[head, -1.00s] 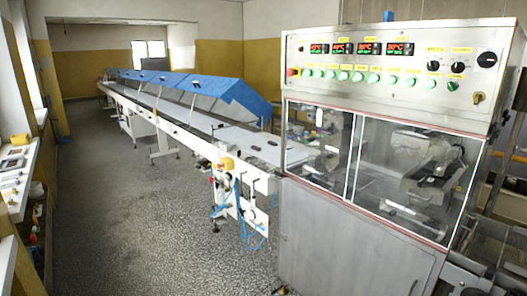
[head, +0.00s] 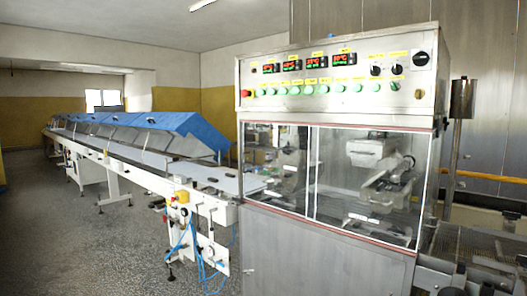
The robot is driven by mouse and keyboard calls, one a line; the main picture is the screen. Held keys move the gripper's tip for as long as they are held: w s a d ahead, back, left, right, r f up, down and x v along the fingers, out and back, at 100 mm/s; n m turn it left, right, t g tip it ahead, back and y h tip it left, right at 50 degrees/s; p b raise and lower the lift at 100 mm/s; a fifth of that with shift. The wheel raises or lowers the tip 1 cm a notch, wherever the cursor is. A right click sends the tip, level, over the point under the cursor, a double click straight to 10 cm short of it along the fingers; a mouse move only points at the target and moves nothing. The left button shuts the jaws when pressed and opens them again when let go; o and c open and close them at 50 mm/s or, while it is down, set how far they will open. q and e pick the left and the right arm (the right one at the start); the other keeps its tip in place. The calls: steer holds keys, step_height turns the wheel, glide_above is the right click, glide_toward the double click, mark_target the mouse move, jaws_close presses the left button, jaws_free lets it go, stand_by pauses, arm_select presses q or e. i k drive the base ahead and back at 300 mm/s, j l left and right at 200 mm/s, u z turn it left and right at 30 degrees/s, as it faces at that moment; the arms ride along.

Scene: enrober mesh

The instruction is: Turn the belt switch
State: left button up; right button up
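The control panel (head: 340,80) is the upper front of the steel enrober cabinet. Three black rotary knobs sit at its right: a left one (head: 376,71), a middle one (head: 397,69) and a larger one (head: 421,58) at the upper right. A brass-coloured switch (head: 419,95) is below the large knob. A row of green buttons (head: 308,90) runs along the panel, with a red button (head: 246,93) at its left end. The yellow labels are too small to read, so I cannot tell which control is the belt switch. Neither of my grippers is in view.
Clear windows (head: 365,180) close the cabinet front below the panel. A long white conveyor (head: 130,173) with blue covers (head: 150,138) runs back to the left. A wire mesh belt (head: 485,250) lies at the right. Speckled floor (head: 80,240) is free at front left.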

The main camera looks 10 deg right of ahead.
mark_target(323, 89)
steer(key=i+j+z, duration=0.1)
steer(key=i+z, duration=0.15)
steer(key=z, duration=0.2)
steer(key=i+j+z, duration=0.2)
steer(key=z, duration=0.25)
steer(key=i, duration=0.1)
